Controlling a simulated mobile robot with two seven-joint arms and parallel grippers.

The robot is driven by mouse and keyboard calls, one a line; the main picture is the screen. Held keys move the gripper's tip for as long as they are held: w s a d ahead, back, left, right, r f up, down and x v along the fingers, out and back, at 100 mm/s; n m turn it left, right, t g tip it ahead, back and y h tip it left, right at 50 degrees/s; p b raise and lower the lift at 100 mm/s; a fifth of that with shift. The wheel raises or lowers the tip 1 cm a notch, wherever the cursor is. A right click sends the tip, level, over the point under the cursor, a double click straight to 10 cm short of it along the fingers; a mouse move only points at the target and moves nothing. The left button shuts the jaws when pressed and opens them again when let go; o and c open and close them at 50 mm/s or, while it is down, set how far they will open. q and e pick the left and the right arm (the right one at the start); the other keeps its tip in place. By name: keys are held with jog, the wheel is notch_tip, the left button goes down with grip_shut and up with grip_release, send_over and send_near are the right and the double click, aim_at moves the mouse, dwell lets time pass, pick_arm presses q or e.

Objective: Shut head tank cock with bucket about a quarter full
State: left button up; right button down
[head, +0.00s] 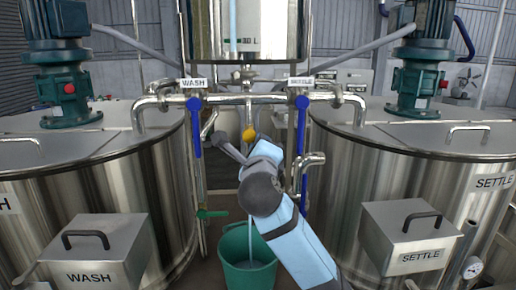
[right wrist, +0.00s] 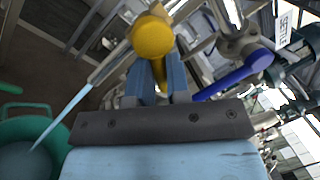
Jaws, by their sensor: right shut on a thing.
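The yellow cock handle (head: 249,134) sits on the pipe under the head tank (head: 270,25). My right gripper (right wrist: 154,72) is shut on this handle; the yellow knob (right wrist: 152,36) shows just beyond the blue fingers in the right wrist view. The green bucket (head: 247,245) stands on the floor below. A thin pale stream (right wrist: 62,112) runs down into it. Pale liquid (right wrist: 25,160) shows inside the bucket, but I cannot tell its exact level. My left gripper is not in view.
The WASH tank (head: 90,160) stands left and the SETTLE tank (head: 410,165) right, with a narrow gap between. Blue levers hang on the left pipe (head: 196,130) and right pipe (head: 301,125). A green handle (head: 212,213) sits low, left of the bucket.

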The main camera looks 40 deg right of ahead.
jog(key=shift+s+d+r+n+t+y, duration=0.1)
jog(key=shift+r+n+t+y, duration=0.05)
jog(key=shift+n, duration=0.7)
jog(key=shift+d+r+n+t+y, duration=0.1)
jog(key=shift+r+n+t+y, duration=0.1)
jog(key=shift+n, duration=0.7)
jog(key=shift+s+r+n+t+y, duration=0.1)
jog(key=shift+r+n+t+y, duration=0.05)
jog(key=shift+n, duration=0.7)
jog(key=c, duration=1.1)
grip_release()
jog(key=shift+w, duration=0.1)
